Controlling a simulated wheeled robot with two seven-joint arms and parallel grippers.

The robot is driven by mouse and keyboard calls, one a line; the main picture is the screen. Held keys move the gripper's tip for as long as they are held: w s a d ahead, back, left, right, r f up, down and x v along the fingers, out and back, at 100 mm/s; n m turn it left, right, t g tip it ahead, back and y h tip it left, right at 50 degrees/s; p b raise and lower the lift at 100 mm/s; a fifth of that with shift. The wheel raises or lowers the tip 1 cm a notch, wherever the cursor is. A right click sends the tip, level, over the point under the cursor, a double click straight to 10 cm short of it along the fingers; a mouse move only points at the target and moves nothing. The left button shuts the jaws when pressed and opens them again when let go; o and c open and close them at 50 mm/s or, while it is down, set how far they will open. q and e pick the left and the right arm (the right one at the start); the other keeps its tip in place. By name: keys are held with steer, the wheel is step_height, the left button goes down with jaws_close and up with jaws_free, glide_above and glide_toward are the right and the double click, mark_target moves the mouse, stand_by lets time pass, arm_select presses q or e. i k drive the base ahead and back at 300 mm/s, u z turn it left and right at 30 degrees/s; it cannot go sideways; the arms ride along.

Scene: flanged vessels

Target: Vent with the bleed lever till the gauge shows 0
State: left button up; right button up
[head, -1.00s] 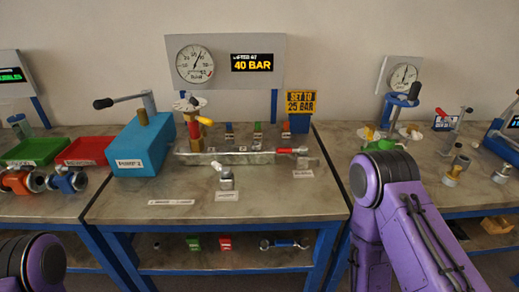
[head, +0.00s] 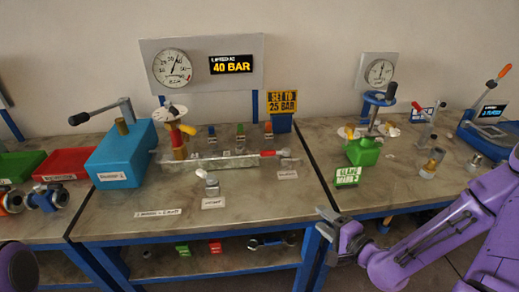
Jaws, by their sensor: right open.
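The round gauge (head: 172,68) on the grey back panel has its needle pointing up and slightly right, off the low end. Below it stands a brass valve post (head: 178,150) with a round pale top, a yellow handle (head: 188,129) and a red part. I cannot tell which handle is the bleed lever. My right gripper (head: 329,225) is open and empty at the bench's front right corner, apart from these handles. My left gripper is out of view.
A display (head: 231,65) reads 40 BAR; a yellow sign (head: 282,102) says SET TO 25 BAR. A blue pump box (head: 122,155) with a long handle stands left. A green block (head: 363,152) stands on the right bench. The bench's front is mostly clear.

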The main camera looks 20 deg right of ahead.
mark_target(273, 153)
steer(key=i, duration=0.9)
steer(key=z, duration=0.05)
